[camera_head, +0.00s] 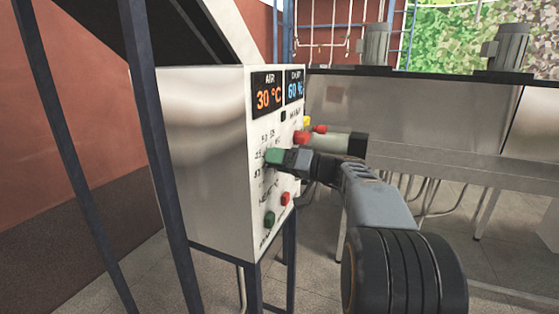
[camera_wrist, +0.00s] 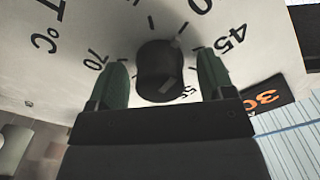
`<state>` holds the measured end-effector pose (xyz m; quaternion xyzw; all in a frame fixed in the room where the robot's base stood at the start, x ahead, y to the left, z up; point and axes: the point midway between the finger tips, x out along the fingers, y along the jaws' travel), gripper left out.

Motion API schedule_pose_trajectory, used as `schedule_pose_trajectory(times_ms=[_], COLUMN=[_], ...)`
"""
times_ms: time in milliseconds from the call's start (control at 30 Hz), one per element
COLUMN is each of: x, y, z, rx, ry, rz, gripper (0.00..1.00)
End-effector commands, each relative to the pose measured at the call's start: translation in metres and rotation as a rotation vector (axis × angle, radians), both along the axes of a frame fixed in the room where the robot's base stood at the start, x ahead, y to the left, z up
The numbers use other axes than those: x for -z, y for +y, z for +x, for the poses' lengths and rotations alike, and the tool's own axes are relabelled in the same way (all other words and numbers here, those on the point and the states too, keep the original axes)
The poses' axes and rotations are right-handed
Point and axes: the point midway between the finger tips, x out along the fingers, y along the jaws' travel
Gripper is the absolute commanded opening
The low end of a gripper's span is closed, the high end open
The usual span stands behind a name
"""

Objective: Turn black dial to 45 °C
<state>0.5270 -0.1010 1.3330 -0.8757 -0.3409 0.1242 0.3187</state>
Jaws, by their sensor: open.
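The black dial (camera_wrist: 158,68) sits on the white panel, ringed by printed numbers such as 45, 55 and 70. A small grey mark shows on its dark surface; I cannot tell surely which number the dial points to. My gripper (camera_wrist: 163,62) is open, with one green finger on each side of the dial and visible gaps between. In the head view my gripper (camera_head: 274,156) is at the panel front and hides the dial. The air display (camera_head: 268,92) reads 30 °C in orange.
The control box (camera_head: 207,150) stands on blue legs. A blue 60 % display (camera_head: 294,86) is beside the air display. A red button (camera_head: 285,199) and a green button (camera_head: 269,220) are below my gripper. More red and yellow knobs are above it. Metal tanks (camera_head: 420,112) stand behind.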

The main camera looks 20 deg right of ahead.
Motion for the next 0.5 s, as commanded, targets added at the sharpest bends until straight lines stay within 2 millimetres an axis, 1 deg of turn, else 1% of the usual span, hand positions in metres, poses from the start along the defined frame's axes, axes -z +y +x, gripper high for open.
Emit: schedule_pose_trajectory(times_ms=[167,500], x=[0.0001,0.0001], y=[-0.0001,-0.0002], z=[-0.0001,-0.0001], rx=[0.0,0.0], ry=[0.0,0.0], rz=[0.0,0.0], gripper=[0.74,0.41])
